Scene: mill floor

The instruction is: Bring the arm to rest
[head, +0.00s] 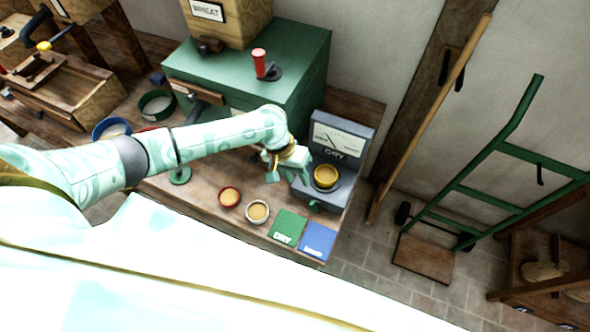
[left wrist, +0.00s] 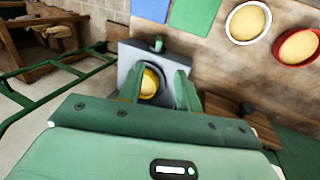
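My left arm (head: 205,140) reaches in from the left over the wooden bench. Its gripper (head: 288,178) is open and empty, just left of the grey meter (head: 345,135). A small yellow-filled dish (head: 325,177) sits on the meter's round plate, apart from the fingers. In the left wrist view the two green fingers (left wrist: 157,92) stand apart, with the dish (left wrist: 149,82) showing beyond and between them. The meter reads "DRY" on its front. My right gripper is not in view.
On the bench (head: 205,205) are a red bowl (head: 229,196), a white bowl (head: 257,211), a green "DRY" card (head: 288,227) and a blue card (head: 317,240). A green mill cabinet (head: 290,60) stands behind. A green hand truck (head: 490,180) and a wooden pole (head: 430,115) stand to the right.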

